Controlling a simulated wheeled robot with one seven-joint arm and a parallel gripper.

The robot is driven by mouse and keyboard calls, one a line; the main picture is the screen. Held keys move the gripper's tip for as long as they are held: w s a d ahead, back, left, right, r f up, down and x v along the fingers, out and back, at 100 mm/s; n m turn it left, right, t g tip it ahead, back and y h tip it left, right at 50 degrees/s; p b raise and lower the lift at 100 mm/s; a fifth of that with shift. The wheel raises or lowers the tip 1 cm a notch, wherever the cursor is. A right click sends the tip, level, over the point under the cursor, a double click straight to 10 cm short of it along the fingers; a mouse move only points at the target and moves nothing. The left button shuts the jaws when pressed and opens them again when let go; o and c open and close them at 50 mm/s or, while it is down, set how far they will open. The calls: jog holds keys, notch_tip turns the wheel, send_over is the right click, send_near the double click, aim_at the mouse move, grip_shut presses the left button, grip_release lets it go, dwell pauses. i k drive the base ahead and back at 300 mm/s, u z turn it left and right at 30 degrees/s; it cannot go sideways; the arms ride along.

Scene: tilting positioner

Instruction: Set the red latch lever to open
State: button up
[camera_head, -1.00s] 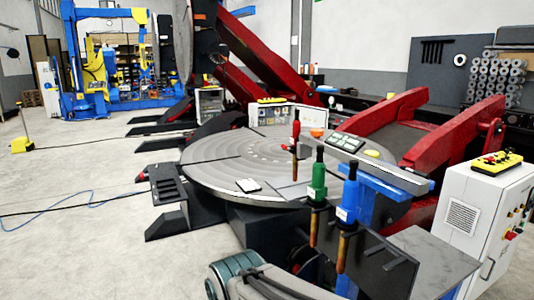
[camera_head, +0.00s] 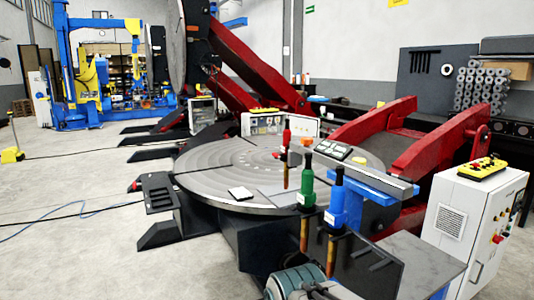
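Several levers with black knobs rise near the front of the round grey turntable (camera_head: 215,190). The red lever (camera_head: 286,138) is the farthest back of them and stands roughly upright, with a brown lower rod. The green lever (camera_head: 306,190) and the blue lever (camera_head: 337,200) stand nearer, to its right, also roughly upright. I cannot tell from this view which setting the red lever is in. My gripper is not in view, and nothing is seen touching the levers.
A white control cabinet (camera_head: 452,222) with a yellow pendant (camera_head: 482,168) stands at the right. Red positioner arms (camera_head: 440,150) rise behind the turntable. A dark panel (camera_head: 352,266) stands in front, below the levers. Open floor (camera_head: 80,190) lies to the left.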

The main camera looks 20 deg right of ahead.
aim_at(276, 155)
jog(key=u, duration=0.05)
jog(key=i, duration=1.6)
